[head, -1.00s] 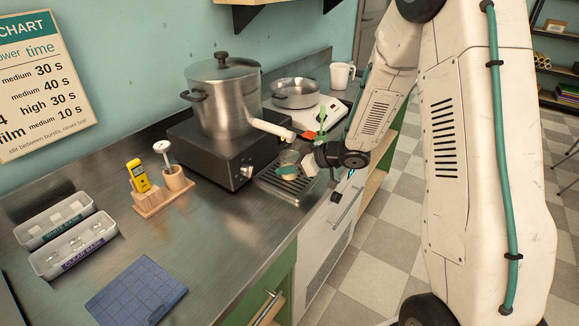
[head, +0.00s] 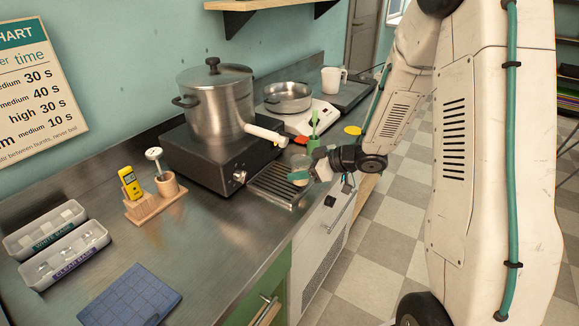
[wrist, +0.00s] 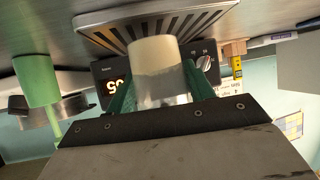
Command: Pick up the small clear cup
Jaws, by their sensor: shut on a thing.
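The small clear cup (head: 300,165) is between the fingers of my gripper (head: 303,173), above the right part of the dark slotted drip tray (head: 262,190). In the wrist view the cup (wrist: 156,70) looks pale and cloudy, with a green finger on each side of it, and my gripper (wrist: 158,88) is shut on it. The slotted tray (wrist: 105,38) shows behind the cup there. I cannot tell exactly how far the cup is off the tray.
A large steel pot (head: 215,105) with a white spout stands on a black heater (head: 190,148) behind the tray. A green container (head: 313,143) stands close behind my gripper. A steel pan (head: 288,98) and white mug (head: 332,80) are farther back. The counter's front left holds a blue mat (head: 130,298).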

